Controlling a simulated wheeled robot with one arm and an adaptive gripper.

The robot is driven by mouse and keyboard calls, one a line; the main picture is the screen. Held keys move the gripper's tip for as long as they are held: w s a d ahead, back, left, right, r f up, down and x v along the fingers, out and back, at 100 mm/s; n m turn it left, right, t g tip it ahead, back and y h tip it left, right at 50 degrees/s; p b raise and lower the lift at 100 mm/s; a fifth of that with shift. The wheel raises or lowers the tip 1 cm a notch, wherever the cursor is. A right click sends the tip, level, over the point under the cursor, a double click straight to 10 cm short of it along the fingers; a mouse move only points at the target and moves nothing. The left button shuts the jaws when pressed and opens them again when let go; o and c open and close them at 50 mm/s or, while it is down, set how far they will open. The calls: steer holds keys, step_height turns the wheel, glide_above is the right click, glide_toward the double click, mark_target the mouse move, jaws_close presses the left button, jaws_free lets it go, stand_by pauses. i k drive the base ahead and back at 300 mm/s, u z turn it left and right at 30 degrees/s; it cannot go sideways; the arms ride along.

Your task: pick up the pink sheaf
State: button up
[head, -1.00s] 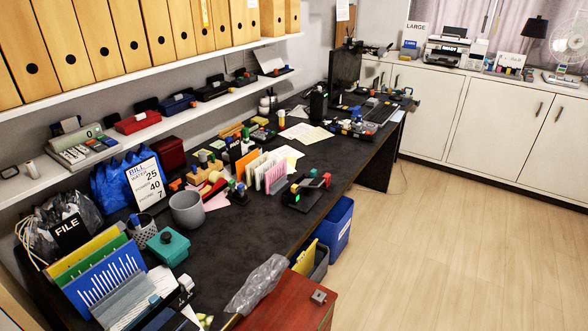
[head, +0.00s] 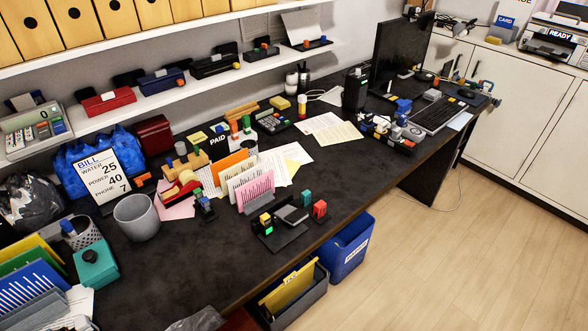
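The pink sheaf (head: 257,189) stands upright in a small grey holder (head: 262,206) on the dark desk (head: 190,270). It has pale stripes on its face and is the front one of a row. A white striped sheaf (head: 243,181) and an orange sheaf (head: 230,166) stand close behind it, each partly hidden by the one in front. My gripper is not in view.
A black stand with small coloured blocks (head: 284,236) sits just right of the pink sheaf. A blue bin (head: 346,252) stands on the floor.

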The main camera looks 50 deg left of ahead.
mark_target(247, 195)
steer(key=i, duration=0.95)
steer(key=u, duration=4)
steer(key=i, duration=0.5)
steer(key=z, duration=0.1)
